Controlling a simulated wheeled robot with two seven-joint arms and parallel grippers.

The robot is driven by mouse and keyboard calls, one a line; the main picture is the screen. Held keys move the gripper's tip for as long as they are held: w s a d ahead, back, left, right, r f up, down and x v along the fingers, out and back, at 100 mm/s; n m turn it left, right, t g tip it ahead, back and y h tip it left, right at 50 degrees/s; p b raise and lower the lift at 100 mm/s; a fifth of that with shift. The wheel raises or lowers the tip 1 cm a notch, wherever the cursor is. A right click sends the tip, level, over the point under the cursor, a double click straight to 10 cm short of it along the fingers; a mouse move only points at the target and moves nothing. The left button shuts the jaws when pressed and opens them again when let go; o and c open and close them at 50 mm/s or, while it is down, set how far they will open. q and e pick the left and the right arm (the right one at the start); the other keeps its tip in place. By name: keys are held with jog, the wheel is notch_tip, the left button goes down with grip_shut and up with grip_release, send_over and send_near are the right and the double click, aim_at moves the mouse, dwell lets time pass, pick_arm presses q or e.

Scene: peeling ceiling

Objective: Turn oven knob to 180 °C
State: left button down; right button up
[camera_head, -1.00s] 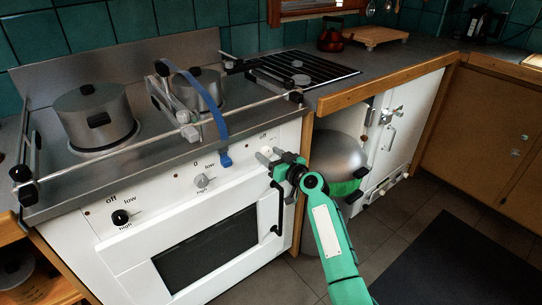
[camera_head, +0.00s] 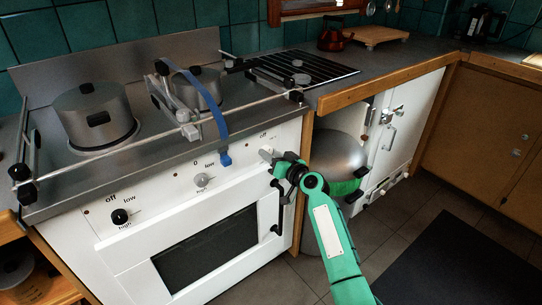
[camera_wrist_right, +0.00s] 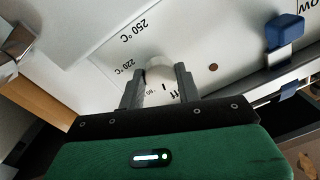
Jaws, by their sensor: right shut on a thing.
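The white oven front (camera_head: 160,215) has a control panel along its top. My right gripper (camera_head: 268,153) is at the panel's right end, just below an "off" mark. In the right wrist view, its two grey fingers (camera_wrist_right: 158,84) are shut on a pale round knob (camera_wrist_right: 159,68), one on each side. A printed scale (camera_wrist_right: 132,52) beside the knob reads 220 °C and 250 °C, upside down in that view. Part of the "off" lettering shows between the fingers. Which mark the knob points at cannot be made out. My left gripper is not in view.
A black knob (camera_head: 120,217) and a grey knob (camera_head: 202,180) sit further left on the panel. A blue strap (camera_head: 219,125) hangs over the stove edge. A black door handle (camera_head: 280,207) is below my gripper. A pot (camera_head: 95,115) stands on the stove.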

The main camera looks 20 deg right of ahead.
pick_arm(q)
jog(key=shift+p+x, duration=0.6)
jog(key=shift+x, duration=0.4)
pick_arm(e)
jog(key=shift+m, duration=4.8)
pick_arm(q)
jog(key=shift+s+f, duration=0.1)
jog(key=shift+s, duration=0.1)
pick_arm(e)
jog(key=o, duration=1)
jog(key=shift+s, duration=0.1)
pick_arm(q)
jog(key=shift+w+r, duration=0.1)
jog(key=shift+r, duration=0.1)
pick_arm(e)
jog(key=v, duration=1.3)
jog(key=shift+s+f, duration=0.25)
jog(key=shift+s, duration=0.15)
